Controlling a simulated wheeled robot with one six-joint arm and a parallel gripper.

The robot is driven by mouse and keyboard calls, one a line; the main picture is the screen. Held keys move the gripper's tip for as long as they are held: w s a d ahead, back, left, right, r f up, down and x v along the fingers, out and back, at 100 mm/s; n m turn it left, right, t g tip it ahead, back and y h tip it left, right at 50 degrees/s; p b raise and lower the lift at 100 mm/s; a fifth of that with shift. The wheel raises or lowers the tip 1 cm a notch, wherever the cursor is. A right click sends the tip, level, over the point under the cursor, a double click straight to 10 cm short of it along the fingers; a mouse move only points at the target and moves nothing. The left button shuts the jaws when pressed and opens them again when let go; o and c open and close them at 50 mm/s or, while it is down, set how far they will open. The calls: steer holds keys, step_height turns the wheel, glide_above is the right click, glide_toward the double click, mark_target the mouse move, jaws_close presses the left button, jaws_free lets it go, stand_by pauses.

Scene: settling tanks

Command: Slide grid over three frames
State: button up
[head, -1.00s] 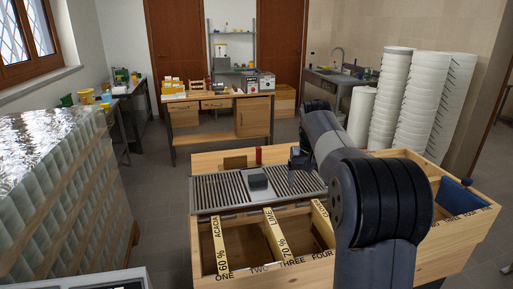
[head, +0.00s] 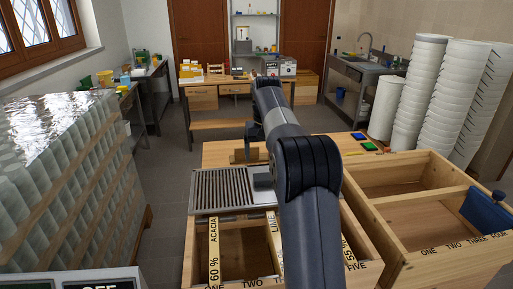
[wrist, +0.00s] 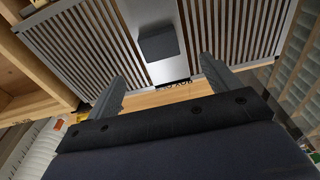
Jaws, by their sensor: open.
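The grey slotted grid (head: 222,190) lies flat across the far part of the wooden box, with a dark block handle (head: 262,181) on its plain middle strip. In front of it, frame top bars cross the open box: one marked ACACIA 60 % (head: 213,250), one marked LIME (head: 272,232), and another (head: 352,262) to the right, partly behind my arm. In the wrist view my gripper (wrist: 162,68) is open and empty. The handle (wrist: 158,43) appears beyond and between its fingertips, apart from them. My arm hides the grid's right part in the head view.
A second wooden box (head: 420,215) with numbered slots and a blue item (head: 487,210) stands at the right. White bucket stacks (head: 425,85) rise behind it. A wrapped stack (head: 60,180) stands at the left. Floor (head: 168,200) shows between stack and box.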

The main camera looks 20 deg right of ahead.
mark_target(263, 177)
steer(key=f, duration=0.6)
steer(key=w+f+p, duration=0.1)
steer(key=f, duration=0.2)
steer(key=shift+d+f, duration=0.15)
steer(key=shift+f, duration=0.25)
steer(key=shift+c, duration=0.2)
steer(key=c, duration=1.4)
steer(key=shift+o, duration=0.2)
